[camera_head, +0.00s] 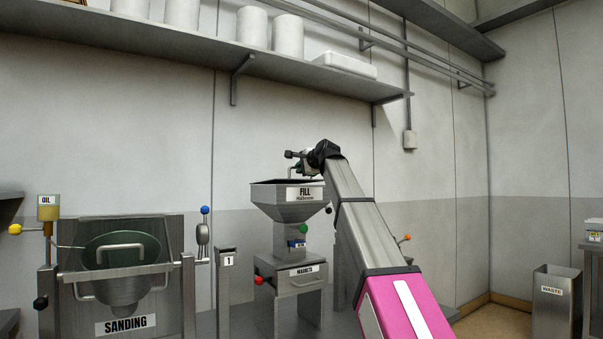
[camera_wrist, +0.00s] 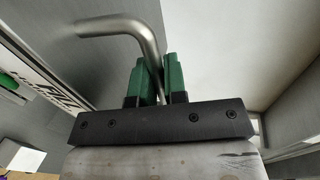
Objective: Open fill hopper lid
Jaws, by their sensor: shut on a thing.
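The fill hopper (camera_head: 288,197) is a grey metal funnel with a FILL label, on a stand in the middle of the head view. Its rim looks level from here, and the lid's surface cannot be made out clearly. A thin bent metal handle (camera_head: 290,172) shows just above the rim. My gripper (camera_head: 304,168) is above the hopper's right part, at the end of my arm. In the wrist view my gripper's green fingers (camera_wrist: 161,78) are shut on the bent metal handle (camera_wrist: 128,25), which passes between them. Part of the FILL label (camera_wrist: 45,82) shows at left.
A long shelf (camera_head: 200,56) with white canisters (camera_head: 252,25) hangs above on the wall. The sanding machine (camera_head: 125,270) stands at left. A magnets drawer unit (camera_head: 300,285) is below the hopper. A waste bin (camera_head: 555,305) stands at far right.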

